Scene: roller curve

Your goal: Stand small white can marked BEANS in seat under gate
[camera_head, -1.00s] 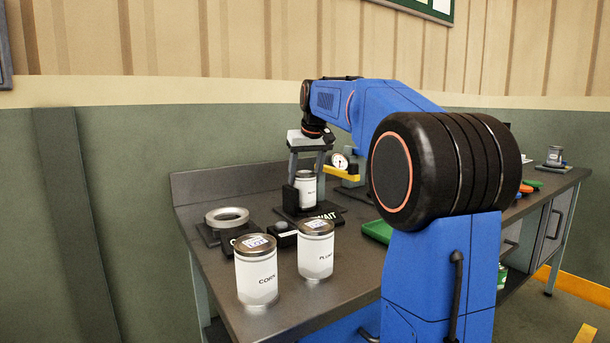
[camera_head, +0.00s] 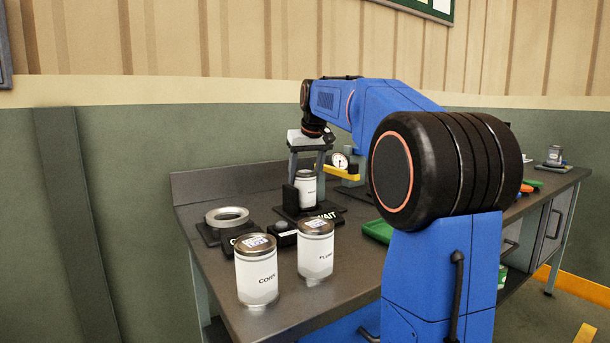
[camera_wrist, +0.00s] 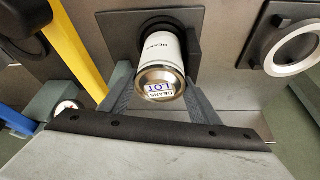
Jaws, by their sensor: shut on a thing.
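The small white can marked BEANS (camera_head: 307,190) has a metal lid and stands upright over a dark square base with a WAIT label (camera_head: 328,216). In the wrist view the can (camera_wrist: 162,52) shows its BEANS lettering on the side and lid. My gripper (camera_head: 305,194) is shut on the can, one finger on each side. Whether the can's bottom touches the base cannot be told. A yellow bar (camera_head: 342,175) with a round gauge (camera_head: 340,161) is just right of my gripper; the bar also shows in the wrist view (camera_wrist: 72,42). No seat is clearly visible under it.
Cans marked CORN (camera_head: 257,272) and PLUMS (camera_head: 316,250) stand at the front of the grey bench (camera_head: 215,285). A metal ring (camera_head: 228,215) on a dark base is left of my gripper. A green tray (camera_head: 377,231) lies to the right, partly hidden by my arm.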

